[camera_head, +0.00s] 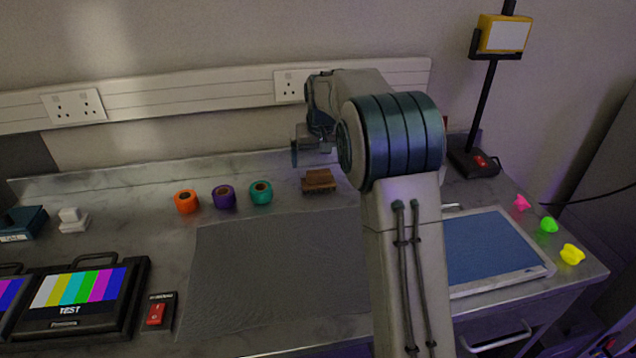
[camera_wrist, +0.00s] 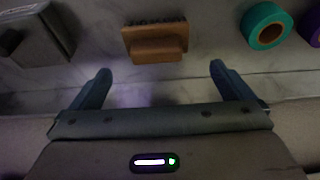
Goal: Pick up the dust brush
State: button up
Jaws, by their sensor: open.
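The dust brush (camera_head: 319,181) is a small brown wooden block with a raised grip, lying on the grey marbled worktop right of the tape rolls. In the wrist view the brush (camera_wrist: 156,43) shows beyond the fingertips, roughly centred between them, with dark bristles along its upper edge. My gripper (camera_head: 308,150) hangs above and behind the brush in the head view, near the wall. In the wrist view my gripper (camera_wrist: 160,72) has its two fingers wide apart with nothing between them. It is not touching the brush.
Orange (camera_head: 186,202), purple (camera_head: 223,196) and teal (camera_head: 261,192) tape rolls stand left of the brush. A grey mat (camera_head: 270,270) lies in front. A blue-topped panel (camera_head: 490,247) is at right, with a lamp base (camera_head: 474,162) behind. The wall trunking (camera_head: 190,98) runs along the back.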

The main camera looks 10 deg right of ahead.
aim_at(318, 171)
jog(key=x, duration=0.8)
jog(key=shift+d+p, duration=0.2)
jog(key=shift+p, duration=0.1)
jog(key=c, duration=0.8)
